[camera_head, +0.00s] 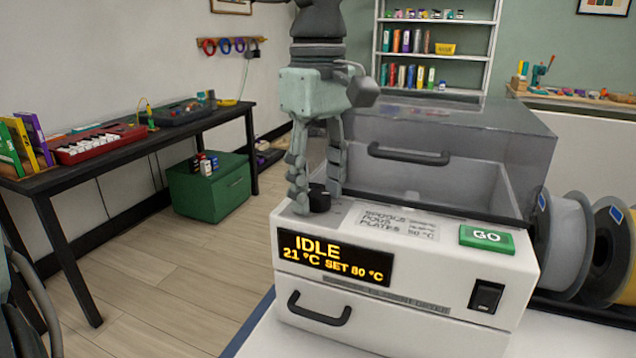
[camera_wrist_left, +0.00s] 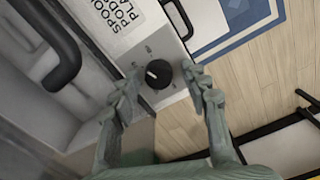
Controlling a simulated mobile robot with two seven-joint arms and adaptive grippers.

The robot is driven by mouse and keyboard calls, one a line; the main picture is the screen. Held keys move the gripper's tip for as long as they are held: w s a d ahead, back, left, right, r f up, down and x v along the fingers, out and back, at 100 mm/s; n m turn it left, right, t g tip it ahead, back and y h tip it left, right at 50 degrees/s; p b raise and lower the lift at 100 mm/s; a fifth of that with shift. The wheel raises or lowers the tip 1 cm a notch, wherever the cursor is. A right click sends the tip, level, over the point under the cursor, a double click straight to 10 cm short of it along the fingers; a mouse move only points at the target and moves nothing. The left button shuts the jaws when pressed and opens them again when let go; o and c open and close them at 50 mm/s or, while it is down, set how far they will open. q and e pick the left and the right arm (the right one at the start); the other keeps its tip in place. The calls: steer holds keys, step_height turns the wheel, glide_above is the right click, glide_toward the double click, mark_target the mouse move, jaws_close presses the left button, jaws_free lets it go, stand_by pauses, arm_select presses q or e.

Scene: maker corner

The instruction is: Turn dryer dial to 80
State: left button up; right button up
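The white dryer (camera_head: 430,270) stands on a white surface at the front right, with a clear smoky lid (camera_head: 470,150) over it. Its display (camera_head: 335,258) reads IDLE, 21 °C, SET 80 °C. The black dial (camera_head: 320,203) is on the top left of the dryer; in the left wrist view the dial (camera_wrist_left: 159,74) shows a white pointer mark. My left gripper (camera_head: 317,196) points down with its fingers on either side of the dial. In the wrist view the left gripper (camera_wrist_left: 162,84) is open, with gaps between fingers and dial. My right gripper is not in view.
A green GO button (camera_head: 487,239) and a black rocker switch (camera_head: 486,296) are on the dryer's right. Filament spools (camera_head: 566,245) stand beside it.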

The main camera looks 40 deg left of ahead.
mark_target(318, 194)
arm_select(q)
steer(key=shift+w+r, duration=0.1)
steer(key=shift+r, duration=0.25)
step_height(318, 194, up, 7)
steer(key=shift+r, duration=0.2)
stand_by(0.7)
